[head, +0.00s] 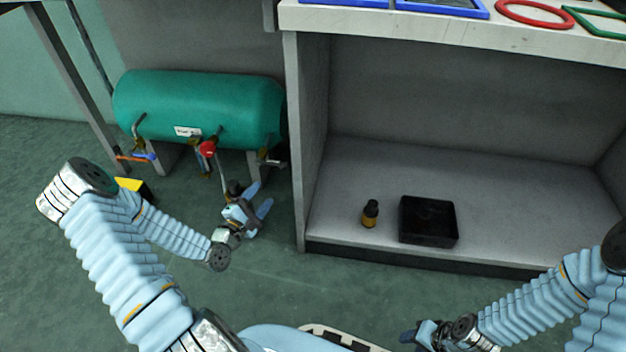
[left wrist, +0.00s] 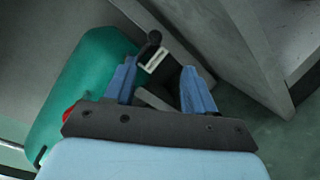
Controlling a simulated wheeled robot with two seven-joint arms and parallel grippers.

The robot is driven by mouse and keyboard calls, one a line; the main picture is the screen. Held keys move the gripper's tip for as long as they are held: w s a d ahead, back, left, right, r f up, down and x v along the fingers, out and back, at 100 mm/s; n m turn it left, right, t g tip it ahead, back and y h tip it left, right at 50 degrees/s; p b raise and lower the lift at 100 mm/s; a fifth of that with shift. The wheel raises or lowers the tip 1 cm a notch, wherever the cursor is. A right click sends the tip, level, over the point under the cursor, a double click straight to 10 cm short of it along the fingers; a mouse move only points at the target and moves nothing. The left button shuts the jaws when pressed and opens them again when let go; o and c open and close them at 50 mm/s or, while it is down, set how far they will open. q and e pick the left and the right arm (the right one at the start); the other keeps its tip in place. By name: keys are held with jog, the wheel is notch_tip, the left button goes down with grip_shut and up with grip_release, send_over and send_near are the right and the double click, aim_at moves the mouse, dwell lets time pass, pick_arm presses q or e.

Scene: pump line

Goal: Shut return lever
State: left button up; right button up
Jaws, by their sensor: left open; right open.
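A green tank (head: 195,103) with pipes and valves lies under the bench at the left. A red valve part (head: 208,148) is at its front middle, with a thin grey rod beside it running down. A blue and orange handle (head: 140,157) is at its left and a grey fitting (head: 272,162) at its right. I cannot tell which is the return lever. My left gripper (head: 260,198) is open in front of the tank's right end. In the left wrist view a black-knobbed lever (left wrist: 153,38) shows past the left finger, with nothing gripped. My right gripper (head: 408,337) is open, low in front.
A cabinet side wall (head: 296,150) stands right of my left gripper. The cabinet floor holds a small dark bottle (head: 370,213) and a black tray (head: 428,221). A yellow and black object (head: 132,187) is partly behind my left arm. Green floor lies free in front.

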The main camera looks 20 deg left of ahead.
aim_at(283, 166)
pick_arm(q)
jog(key=w+b, duration=0.1)
jog(key=w, duration=1.2)
jog(key=shift+w+d+r+b, duration=0.2)
jog(key=shift+w+b, duration=0.1)
jog(key=shift+b, duration=0.05)
grip_shut()
